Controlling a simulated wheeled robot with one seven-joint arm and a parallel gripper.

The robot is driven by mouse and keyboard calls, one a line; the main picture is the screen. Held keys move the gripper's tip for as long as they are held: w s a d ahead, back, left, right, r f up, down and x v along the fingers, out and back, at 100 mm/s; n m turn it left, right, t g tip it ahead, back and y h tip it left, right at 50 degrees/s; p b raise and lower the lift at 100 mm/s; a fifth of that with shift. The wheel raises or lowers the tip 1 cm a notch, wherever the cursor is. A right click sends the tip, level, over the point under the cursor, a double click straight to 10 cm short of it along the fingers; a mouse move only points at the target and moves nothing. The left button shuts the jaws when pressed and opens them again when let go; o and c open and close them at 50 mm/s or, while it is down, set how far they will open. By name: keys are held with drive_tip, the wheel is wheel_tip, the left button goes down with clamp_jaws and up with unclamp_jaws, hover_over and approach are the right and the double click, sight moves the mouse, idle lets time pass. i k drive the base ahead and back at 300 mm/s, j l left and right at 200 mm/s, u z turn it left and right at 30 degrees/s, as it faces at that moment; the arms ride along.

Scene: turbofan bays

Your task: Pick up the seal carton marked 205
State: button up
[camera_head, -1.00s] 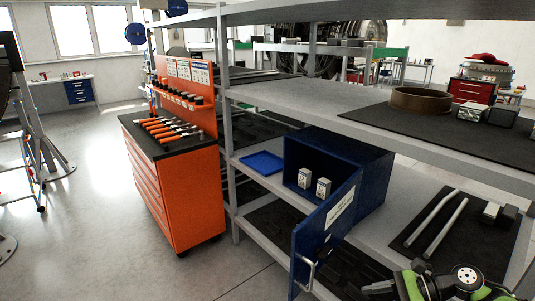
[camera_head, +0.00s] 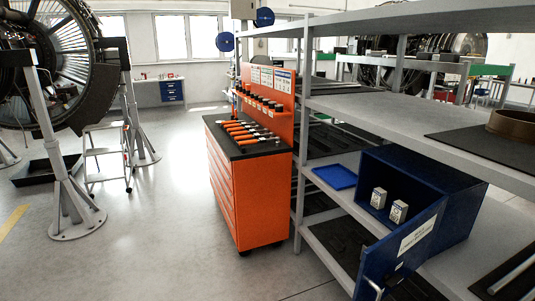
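Two small pale cartons, a left one (camera_head: 378,198) and a right one (camera_head: 398,212), stand upright side by side inside a blue cabinet (camera_head: 475,205) on the middle shelf. Their markings are too small to read, so I cannot tell which is 205. The cabinet door (camera_head: 408,250) hangs open toward me, with a white label and a handle at its lower left. My gripper is not in view.
A blue tray (camera_head: 335,177) lies on the shelf left of the cabinet. An orange tool cart (camera_head: 250,200) stands left of the grey rack (camera_head: 450,137). A brown ring (camera_head: 512,124) sits on the upper shelf. Open floor (camera_head: 155,250) lies at left, near an engine stand (camera_head: 75,205).

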sight(379, 198)
drive_tip(key=i+j+z, duration=0.2)
drive_tip(key=z, duration=0.2)
drive_tip(key=i+j+z, duration=0.1)
drive_tip(key=j+z, duration=0.75)
